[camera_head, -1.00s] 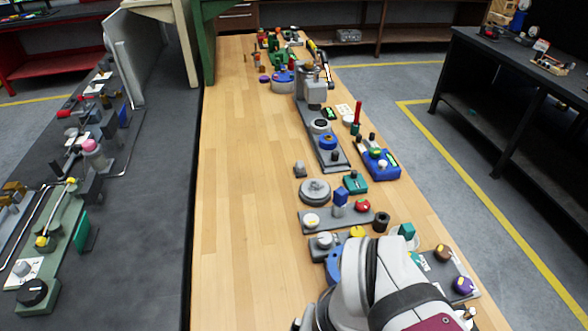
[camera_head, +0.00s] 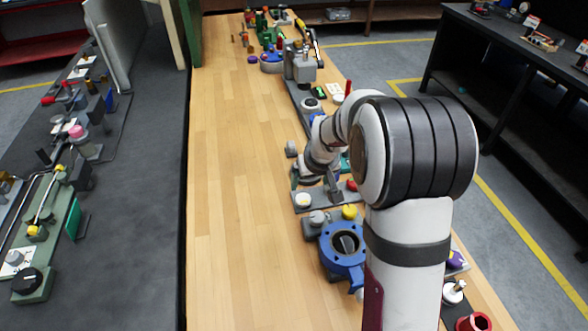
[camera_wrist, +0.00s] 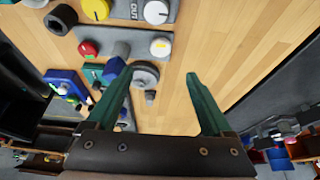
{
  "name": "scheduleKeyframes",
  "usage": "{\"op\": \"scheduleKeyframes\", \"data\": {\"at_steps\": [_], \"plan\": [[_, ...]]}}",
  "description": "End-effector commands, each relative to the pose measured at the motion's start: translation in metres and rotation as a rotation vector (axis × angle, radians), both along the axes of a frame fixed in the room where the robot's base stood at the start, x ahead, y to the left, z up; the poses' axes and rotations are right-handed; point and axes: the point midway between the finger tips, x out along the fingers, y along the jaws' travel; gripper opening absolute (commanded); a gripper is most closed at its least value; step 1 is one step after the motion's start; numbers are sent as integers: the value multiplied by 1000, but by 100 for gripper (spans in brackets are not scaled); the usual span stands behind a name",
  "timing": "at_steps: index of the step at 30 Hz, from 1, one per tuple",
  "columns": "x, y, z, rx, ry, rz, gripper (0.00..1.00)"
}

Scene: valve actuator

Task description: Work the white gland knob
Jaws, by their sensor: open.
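Two pale knobs show; I cannot tell which is the gland knob. One white knob (camera_head: 303,201) sits at the left end of a grey plate (camera_head: 322,203) with a red knob (camera_head: 352,185). It also shows in the wrist view (camera_wrist: 160,47). The other pale knob (camera_head: 317,217) sits on a neighbouring plate with a yellow knob (camera_head: 349,211); in the wrist view it (camera_wrist: 156,12) is near the top edge. My gripper (camera_head: 314,186) is open and empty above the bench, just beyond the first white knob. Both fingers show in the wrist view (camera_wrist: 158,80).
A grey round part (camera_wrist: 145,75) lies between the fingers as seen by the wrist camera, below them. A blue ring-shaped body (camera_head: 343,248) stands nearer my base. The left of the wooden bench (camera_head: 240,200) is clear.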

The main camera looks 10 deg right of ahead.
Motion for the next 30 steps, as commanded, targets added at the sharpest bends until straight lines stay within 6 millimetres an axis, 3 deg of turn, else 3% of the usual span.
{"op": "scheduleKeyframes", "data": {"at_steps": [6,12,18,25,30], "plan": [[24,1,-63,2,7,0,85],[42,1,-104,1,4,0,85],[47,1,-118,2,3,-1,85],[48,1,-118,2,3,-1,85],[48,1,-118,2,3,-1,54]]}}
